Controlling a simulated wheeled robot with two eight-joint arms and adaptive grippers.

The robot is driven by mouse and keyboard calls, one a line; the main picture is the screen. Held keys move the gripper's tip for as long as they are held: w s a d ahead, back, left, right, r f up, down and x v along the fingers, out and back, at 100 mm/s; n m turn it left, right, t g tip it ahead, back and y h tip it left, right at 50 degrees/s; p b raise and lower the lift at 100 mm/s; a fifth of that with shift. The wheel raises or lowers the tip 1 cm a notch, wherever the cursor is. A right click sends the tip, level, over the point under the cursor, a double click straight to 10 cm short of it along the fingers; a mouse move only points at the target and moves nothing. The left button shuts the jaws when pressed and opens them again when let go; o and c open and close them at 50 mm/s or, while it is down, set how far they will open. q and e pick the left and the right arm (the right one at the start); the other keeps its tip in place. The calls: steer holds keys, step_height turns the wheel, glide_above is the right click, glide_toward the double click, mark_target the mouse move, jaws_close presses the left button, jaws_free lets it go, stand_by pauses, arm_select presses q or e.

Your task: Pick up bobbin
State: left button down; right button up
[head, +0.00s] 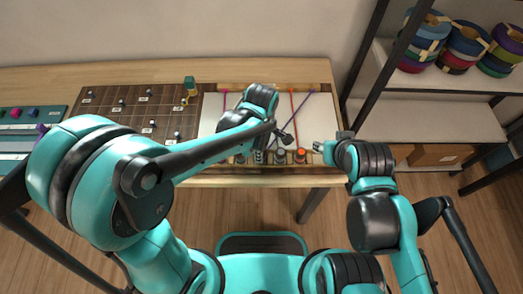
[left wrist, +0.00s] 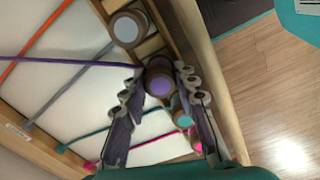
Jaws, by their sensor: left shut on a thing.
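The purple bobbin (left wrist: 160,86) sits between the fingertips of my left gripper (left wrist: 160,74) in the left wrist view, and the gripper is shut on it. A purple cord (left wrist: 70,61) runs from it across the white board. I cannot tell whether it is clear of its seat. In the head view my left forearm largely hides that hand at the board's front edge. A grey bobbin (left wrist: 127,28) and a teal bobbin (left wrist: 182,120) stand on either side. My right gripper (head: 318,147) hovers by the board's right front corner; its jaw opening is unclear.
An orange-topped bobbin (head: 300,155) stands at the right of the front row. The dark peg grid (head: 115,118) lies left of the white board (head: 322,115). A shelf (head: 440,122) with coloured spools (head: 466,42) stands at the right. The floor in front is open.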

arm_select(q)
steer(key=r+p, duration=0.2)
steer(key=r, duration=0.1)
steer(key=r+p, duration=0.1)
steer(key=shift+s+d+r, duration=0.3)
steer(key=shift+s+d, duration=0.1)
steer(key=s+d+r+p, duration=0.4)
steer(key=s+d+r, duration=0.1)
steer(key=s+d, duration=0.2)
steer(key=shift+s+d+r+p, duration=0.15)
steer(key=shift+s+r+p, duration=0.15)
steer(key=shift+p, duration=0.1)
